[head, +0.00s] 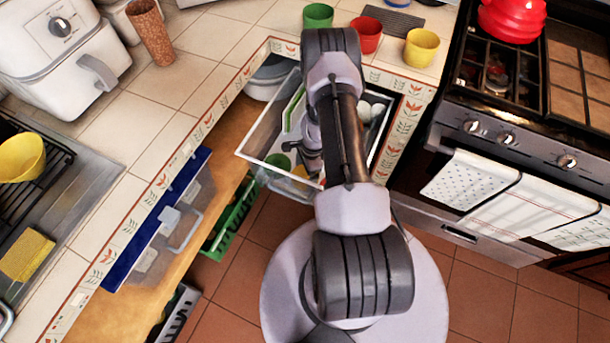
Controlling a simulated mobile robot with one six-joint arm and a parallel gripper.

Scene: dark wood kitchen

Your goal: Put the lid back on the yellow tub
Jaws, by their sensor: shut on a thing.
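The yellow tub (422,48) stands upright and without a lid on the tiled counter, at the right end of a row of tubs. My gripper (311,162) is low over the open drawer (258,140), mostly hidden by my own arm. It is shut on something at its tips. A small yellow-orange piece, seemingly the lid (300,172), shows just beside the fingers. The contact itself is too small and covered to see clearly. A green round piece (278,162) lies in the drawer to the left of the gripper.
A green tub (318,16) and a red tub (366,34) stand left of the yellow tub, with a dark mat (394,21) behind. The stove (530,110) with a red pot (512,18) borders the right. White round things (372,110) lie in the drawer.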

